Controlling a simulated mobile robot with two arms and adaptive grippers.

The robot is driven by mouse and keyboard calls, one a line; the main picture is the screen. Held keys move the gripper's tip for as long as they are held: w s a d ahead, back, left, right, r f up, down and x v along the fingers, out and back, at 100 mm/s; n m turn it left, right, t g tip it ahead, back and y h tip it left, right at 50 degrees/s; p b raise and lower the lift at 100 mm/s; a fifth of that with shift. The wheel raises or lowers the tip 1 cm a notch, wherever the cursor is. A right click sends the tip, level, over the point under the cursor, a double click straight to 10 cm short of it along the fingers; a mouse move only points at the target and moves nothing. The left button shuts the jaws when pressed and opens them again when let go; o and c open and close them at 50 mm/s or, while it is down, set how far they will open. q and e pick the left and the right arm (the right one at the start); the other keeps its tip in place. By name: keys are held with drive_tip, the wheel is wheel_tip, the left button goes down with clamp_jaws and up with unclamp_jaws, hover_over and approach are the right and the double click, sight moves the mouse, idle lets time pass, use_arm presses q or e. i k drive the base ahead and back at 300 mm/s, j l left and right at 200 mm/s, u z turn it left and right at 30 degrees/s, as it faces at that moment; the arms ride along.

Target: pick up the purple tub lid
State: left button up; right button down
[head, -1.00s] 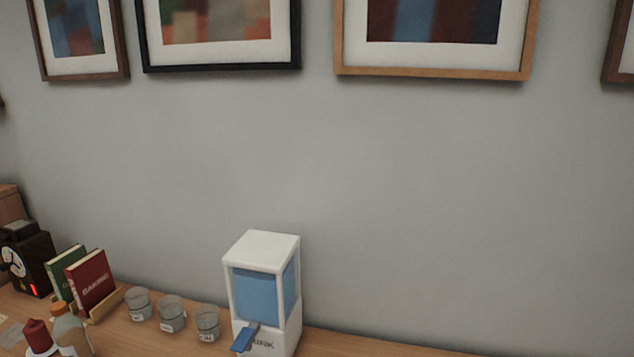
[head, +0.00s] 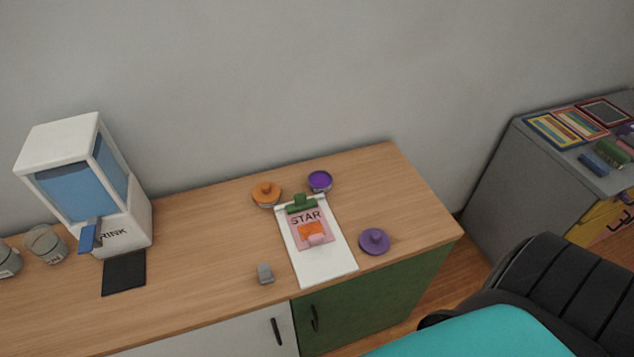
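The purple tub lid (head: 374,241) is a round disc with a small knob on top. It lies flat on the wooden counter near its right front edge, to the right of a clipboard. A tub with purple contents (head: 320,180) stands uncovered behind the clipboard. Neither of my grippers shows in the head view.
A clipboard (head: 325,267) with a STAR sheet, an orange-lidded tub (head: 266,193) and a small grey object (head: 265,274) are on the counter (head: 205,245). A drink dispenser (head: 125,205) stands left.

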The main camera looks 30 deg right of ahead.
sight(374, 240)
drive_tip(key=z, duration=1.55)
